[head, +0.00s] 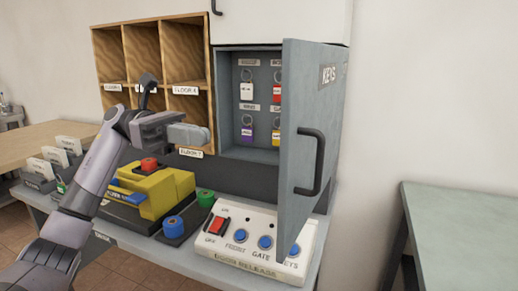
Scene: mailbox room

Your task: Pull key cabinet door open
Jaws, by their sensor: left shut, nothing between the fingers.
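The key cabinet door (306,205) is a grey-blue panel with a black bar handle (311,162) and a "KEYS" label. It stands swung well open on its right side, toward me. Inside the key cabinet (230,130), several tagged keys hang on hooks, with white, red, purple and yellow tags. My left gripper (205,135) is shut and empty, in front of the wooden shelves and left of the cabinet opening. It is apart from the door and handle. My right gripper does not show.
Wooden pigeonholes (127,68) stand left of the cabinet. Below, the counter holds a yellow device (168,190), blue and green round pieces, and a white button panel (255,243) under the door. A separate greenish table (465,230) is at the right.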

